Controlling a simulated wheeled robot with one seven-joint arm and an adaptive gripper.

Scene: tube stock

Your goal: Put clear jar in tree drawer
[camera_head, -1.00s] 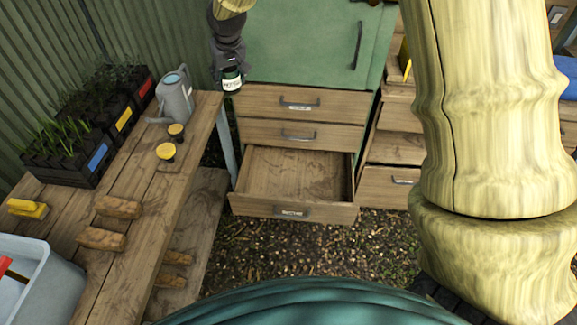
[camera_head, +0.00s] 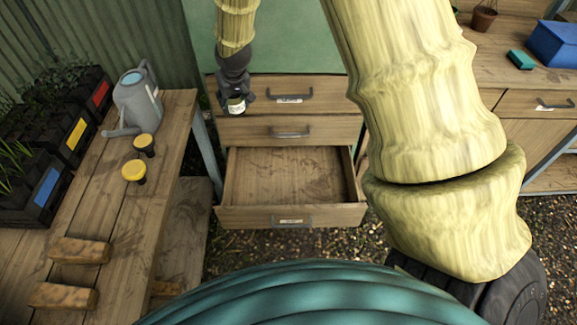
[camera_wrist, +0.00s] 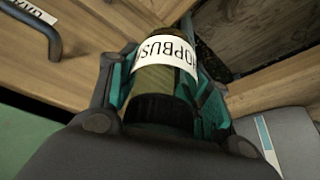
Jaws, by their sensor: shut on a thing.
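My gripper (camera_head: 235,96) is shut on a clear jar (camera_head: 236,106) with a white label, in front of the top drawer's left side. In the wrist view the jar (camera_wrist: 165,80) sits between the teal finger pads, and part of its label reads "OPBUS". An open wooden drawer (camera_head: 290,216) is the lowest of the stack under the green cabinet. Its inside looks empty, and its front label is too small to read. The jar is above and a little left of the open drawer, outside it.
Two closed drawers, the top one (camera_head: 310,95) and the middle one (camera_head: 320,130), are above the open one. A bench at left holds a watering can (camera_head: 138,100), two yellow-topped items and wooden blocks (camera_head: 80,250). A blue box (camera_head: 555,42) stands at right.

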